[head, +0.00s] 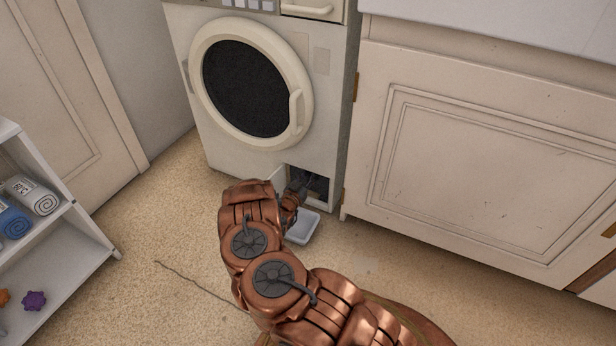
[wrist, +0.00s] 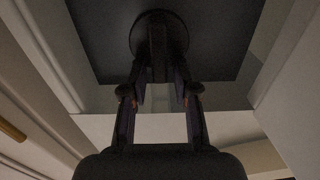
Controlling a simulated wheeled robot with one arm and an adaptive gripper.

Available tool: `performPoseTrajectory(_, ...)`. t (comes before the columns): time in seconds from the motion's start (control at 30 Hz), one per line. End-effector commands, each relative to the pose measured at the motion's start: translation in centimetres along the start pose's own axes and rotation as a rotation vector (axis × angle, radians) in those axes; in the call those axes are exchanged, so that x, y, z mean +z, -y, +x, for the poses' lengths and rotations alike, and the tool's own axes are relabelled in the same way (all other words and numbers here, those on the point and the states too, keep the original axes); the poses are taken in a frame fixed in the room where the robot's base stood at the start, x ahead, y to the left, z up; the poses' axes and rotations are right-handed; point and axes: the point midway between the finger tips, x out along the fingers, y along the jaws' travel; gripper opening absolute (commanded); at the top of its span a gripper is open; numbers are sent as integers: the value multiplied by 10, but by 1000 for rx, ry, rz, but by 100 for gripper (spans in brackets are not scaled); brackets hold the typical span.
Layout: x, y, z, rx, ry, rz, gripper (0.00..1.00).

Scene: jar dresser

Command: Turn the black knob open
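The black knob (wrist: 158,32) shows in the wrist view as a dark round disc with a raised grip bar, set in a dark recess. My gripper (wrist: 160,80) reaches up to it, with its two fingers on either side of the grip bar and closed in against it. The fingertips blend into the dark knob, so the exact contact is hard to see. In the head view, my gripper (head: 303,192) is at the small open hatch (head: 318,183) low on the white washing machine (head: 232,160). The knob is not clearly seen there.
A shallow pale tray (head: 303,229) lies on the floor below the hatch. A cabinet (head: 480,165) stands close on the right. A white shelf (head: 72,240) with rolled towels is at left.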

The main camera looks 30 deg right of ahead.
Motion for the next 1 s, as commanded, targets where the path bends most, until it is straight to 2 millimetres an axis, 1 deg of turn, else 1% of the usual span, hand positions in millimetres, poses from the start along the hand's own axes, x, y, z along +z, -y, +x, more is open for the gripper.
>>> performPoseTrajectory(0.03,0,0,0,0,0,0,21)
performPoseTrajectory(0.23,0,0,0,0,0,0,0)
performPoseTrajectory(0.67,0,0,0,1,0,-18,0)
performPoseTrajectory(0.87,-1,2,0,0,0,-100,0)
performPoseTrajectory(1.0,-2,5,0,0,0,-200,0)
